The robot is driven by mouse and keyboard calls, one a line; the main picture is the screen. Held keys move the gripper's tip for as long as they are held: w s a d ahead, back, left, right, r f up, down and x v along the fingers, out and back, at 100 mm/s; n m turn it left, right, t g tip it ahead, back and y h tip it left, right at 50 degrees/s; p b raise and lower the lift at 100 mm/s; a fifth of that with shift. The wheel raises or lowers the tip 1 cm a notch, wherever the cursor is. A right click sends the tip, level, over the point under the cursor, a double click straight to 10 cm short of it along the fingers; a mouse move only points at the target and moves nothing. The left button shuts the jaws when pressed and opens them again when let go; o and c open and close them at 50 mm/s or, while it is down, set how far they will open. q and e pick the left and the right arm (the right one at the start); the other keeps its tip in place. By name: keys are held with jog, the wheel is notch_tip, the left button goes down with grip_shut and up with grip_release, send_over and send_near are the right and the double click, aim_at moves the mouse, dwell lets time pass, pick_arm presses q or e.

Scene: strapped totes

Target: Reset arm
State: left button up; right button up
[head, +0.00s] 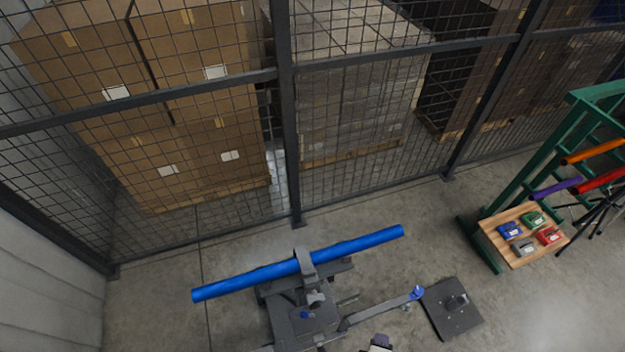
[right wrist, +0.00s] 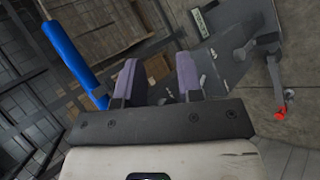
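My right gripper (head: 380,343) is at the bottom edge of the head view, only partly in frame, below the arm of the grey stand. In the right wrist view its two grey-purple fingers (right wrist: 157,66) are spread apart with nothing between them. A long blue tube (head: 350,246) lies slightly tilted across the grey clamping stand (head: 300,318), under a curved grey strap. The tube also shows left of the fingers in the right wrist view (right wrist: 72,58), apart from them. My left gripper is not in view.
A dark base plate (head: 452,312) lies on the floor beside the stand's blue-tipped arm. A wooden board (head: 495,236) with several small coloured boxes stands at right, by a green frame (head: 535,150) and coloured tubes. A mesh fence (head: 290,130) closes off cartons behind.

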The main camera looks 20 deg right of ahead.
notch_tip(320, 180, up, 11)
jog(key=s+m+g+y+p, duration=0.1)
jog(key=m+g+y, duration=0.1)
jog(key=m+y, duration=0.5)
jog(key=shift+s+a+f+m, duration=0.15)
jog(key=shift+s+m, duration=0.2)
jog(key=shift+m, duration=0.35)
